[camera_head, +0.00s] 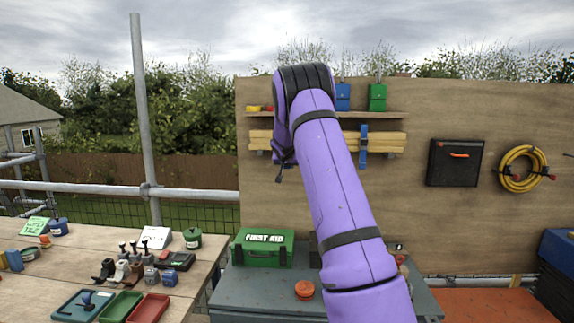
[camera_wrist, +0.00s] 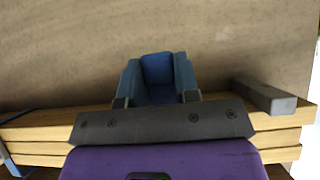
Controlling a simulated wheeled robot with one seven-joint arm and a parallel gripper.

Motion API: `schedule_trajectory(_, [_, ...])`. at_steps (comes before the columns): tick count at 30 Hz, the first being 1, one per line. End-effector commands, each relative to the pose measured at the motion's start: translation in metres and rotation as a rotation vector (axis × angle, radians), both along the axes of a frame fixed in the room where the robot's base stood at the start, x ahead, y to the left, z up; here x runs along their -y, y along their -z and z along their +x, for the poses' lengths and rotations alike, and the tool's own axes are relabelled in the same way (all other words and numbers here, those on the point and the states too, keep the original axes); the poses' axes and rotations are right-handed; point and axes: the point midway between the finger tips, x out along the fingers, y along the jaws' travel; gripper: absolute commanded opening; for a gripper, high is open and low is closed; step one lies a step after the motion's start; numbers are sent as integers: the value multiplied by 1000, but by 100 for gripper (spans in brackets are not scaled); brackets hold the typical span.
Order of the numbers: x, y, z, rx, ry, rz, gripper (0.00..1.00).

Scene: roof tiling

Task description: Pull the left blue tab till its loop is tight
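The wrist view looks upside down compared with the head view. In it, the left blue tab (camera_wrist: 158,72) lies between the two blue-grey fingers of my gripper (camera_wrist: 158,64), with no gap showing on either side. The pale timber stack (camera_head: 390,141) rests against the board; it also shows in the wrist view (camera_wrist: 45,133), behind my gripper's dark palm. A blue strap (camera_head: 363,146) loops around the timbers to the right of my arm. The left loop is hidden behind my gripper and arm.
A grey bracket (camera_wrist: 264,97) sticks out close to my gripper. A shelf (camera_head: 405,114) above the timbers holds a blue box (camera_head: 343,97) and a green box (camera_head: 377,97). Below stand a green first aid box (camera_head: 263,247) and a grey worktop (camera_head: 255,290).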

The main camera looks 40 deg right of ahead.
Motion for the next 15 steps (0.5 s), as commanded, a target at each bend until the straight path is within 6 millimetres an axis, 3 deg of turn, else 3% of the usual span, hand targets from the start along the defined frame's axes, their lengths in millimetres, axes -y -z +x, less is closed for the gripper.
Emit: schedule_trajectory(15, [0,11,0,-2,0,1,7])
